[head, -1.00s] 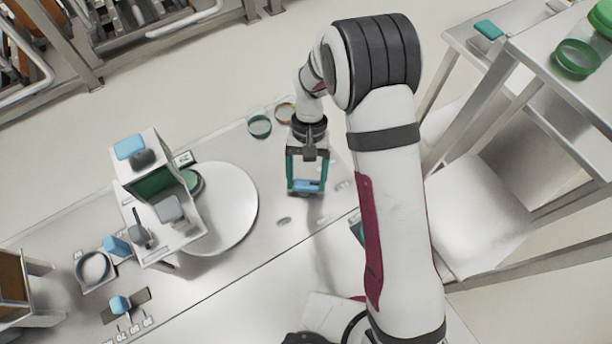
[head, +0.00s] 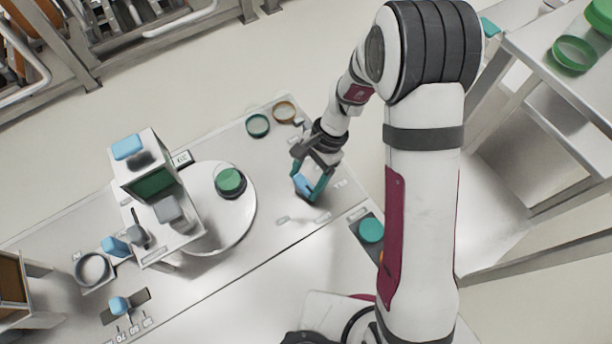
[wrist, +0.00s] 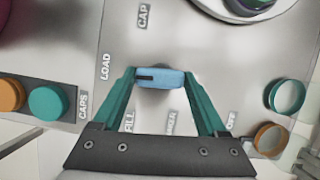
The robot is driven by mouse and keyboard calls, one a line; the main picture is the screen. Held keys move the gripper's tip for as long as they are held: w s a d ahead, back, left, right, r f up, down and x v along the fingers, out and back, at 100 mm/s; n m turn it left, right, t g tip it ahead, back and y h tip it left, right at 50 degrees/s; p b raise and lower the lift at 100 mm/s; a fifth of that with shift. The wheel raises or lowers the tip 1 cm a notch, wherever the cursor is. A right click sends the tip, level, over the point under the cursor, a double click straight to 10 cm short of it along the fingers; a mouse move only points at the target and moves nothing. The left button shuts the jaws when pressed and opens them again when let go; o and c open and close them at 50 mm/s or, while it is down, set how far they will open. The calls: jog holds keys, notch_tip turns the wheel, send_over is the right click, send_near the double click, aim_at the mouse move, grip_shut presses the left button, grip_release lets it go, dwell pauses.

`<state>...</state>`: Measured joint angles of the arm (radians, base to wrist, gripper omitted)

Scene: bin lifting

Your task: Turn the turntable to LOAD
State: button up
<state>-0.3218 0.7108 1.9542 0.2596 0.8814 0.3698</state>
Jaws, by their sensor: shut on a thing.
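My gripper (head: 308,187) is shut on a blue knob (head: 302,183) on the bench, right of the turntable. In the wrist view the knob (wrist: 160,78) sits between the green fingertips, its dark mark toward the left. The LOAD label (wrist: 104,67) is left of the knob, the CAP label (wrist: 143,15) is above it, and the FILL label (wrist: 128,122) is below left. The turntable (head: 215,235) is a round white disc with a green-topped jar (head: 230,181) on its upper right part. The jar stands clear of the white station.
The white station (head: 150,200) overhangs the disc's left side. A green ring (head: 258,125) and an orange ring (head: 284,112) lie behind my gripper. A tray with a teal cap (head: 370,229) and an orange cap is at the right.

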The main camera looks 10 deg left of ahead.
jog(key=shift+m, duration=0.6)
jog(key=o, duration=1.3)
jog(key=v, duration=1.5)
jog(key=shift+s+d+r, duration=0.2)
jog(key=shift+d+r, duration=0.2)
jog(key=s+d+r+n+t, duration=0.1)
jog(key=s+d, duration=0.2)
jog(key=s, duration=0.3)
jog(key=s+d+r+n+t, duration=0.1)
jog(key=s+d+r, duration=0.1)
jog(key=s, duration=0.5)
jog(key=s+d+r+n+t+h, duration=0.1)
jog(key=s+d, duration=0.3)
jog(key=s, duration=0.3)
jog(key=shift+d+r, duration=0.25)
jog(key=shift+r, duration=0.1)
